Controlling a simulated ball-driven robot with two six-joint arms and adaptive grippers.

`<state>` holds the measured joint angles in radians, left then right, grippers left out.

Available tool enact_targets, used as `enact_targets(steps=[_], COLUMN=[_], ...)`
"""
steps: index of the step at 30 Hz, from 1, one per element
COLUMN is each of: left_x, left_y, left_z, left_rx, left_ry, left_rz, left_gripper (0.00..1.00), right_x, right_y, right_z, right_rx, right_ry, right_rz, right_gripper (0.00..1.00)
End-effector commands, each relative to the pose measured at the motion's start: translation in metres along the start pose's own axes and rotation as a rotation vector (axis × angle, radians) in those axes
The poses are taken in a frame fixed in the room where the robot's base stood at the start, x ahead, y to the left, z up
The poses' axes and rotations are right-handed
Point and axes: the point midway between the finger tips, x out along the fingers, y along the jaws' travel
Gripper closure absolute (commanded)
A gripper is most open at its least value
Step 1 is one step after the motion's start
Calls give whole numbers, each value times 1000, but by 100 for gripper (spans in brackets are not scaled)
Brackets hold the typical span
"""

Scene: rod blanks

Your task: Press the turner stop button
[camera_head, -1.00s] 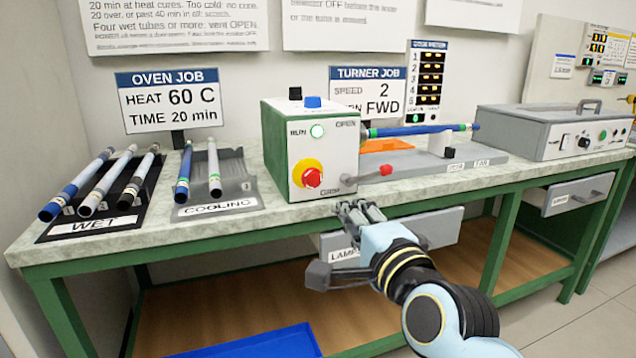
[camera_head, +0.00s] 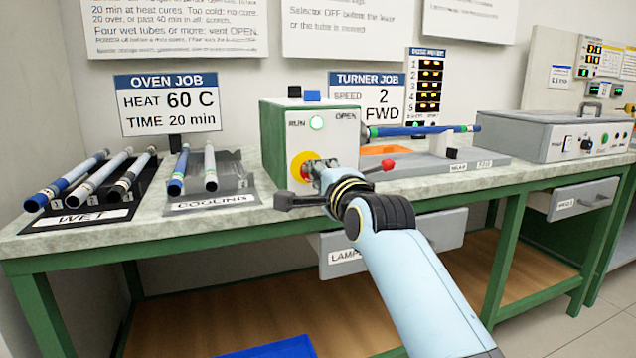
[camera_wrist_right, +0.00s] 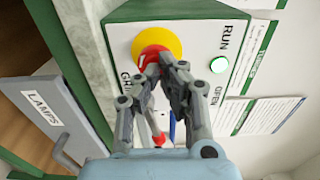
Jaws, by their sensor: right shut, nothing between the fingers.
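The turner's stop button is a red knob (camera_wrist_right: 147,56) on a yellow round base (camera_wrist_right: 157,38), on the front of the white-faced turner box (camera_head: 335,138). In the head view its yellow base (camera_head: 296,167) shows, and my gripper covers much of the red. My right gripper (camera_wrist_right: 168,66) is shut and empty. Its fingertips are right at the button, overlapping its edge in the right wrist view; I cannot tell whether they touch it. The green RUN light (camera_head: 317,123) is lit and also shows in the wrist view (camera_wrist_right: 219,65). My left gripper is out of view.
A red-tipped lever (camera_head: 388,165) stands just right of my gripper. A blue tube (camera_head: 410,131) lies across the turner. The WET rack (camera_head: 85,215) and COOLING rack (camera_head: 212,200) hold tubes at left. A LAMPS drawer (camera_head: 345,257) is below the worktop edge.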

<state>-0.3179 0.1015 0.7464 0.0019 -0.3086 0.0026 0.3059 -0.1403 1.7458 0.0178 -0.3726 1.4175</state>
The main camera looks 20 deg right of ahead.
Motion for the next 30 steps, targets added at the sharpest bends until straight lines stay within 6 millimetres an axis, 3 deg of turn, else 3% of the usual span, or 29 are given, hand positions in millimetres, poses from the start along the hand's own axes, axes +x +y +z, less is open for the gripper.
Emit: enact_targets(steps=[8, 15, 21, 30], left_x=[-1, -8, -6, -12], left_y=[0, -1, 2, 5], left_z=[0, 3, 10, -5], left_rx=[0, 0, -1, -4], left_ry=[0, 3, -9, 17], left_rz=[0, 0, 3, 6], left_gripper=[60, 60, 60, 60], right_x=[1, 21, 21, 19], right_y=[-1, -4, -4, -4], right_z=[0, 0, 0, 2], right_rx=[-1, -3, -3, -1], right_ry=[0, 0, 0, -3], right_rz=[-1, -4, -6, -3], right_gripper=[100, 100, 100, 100])
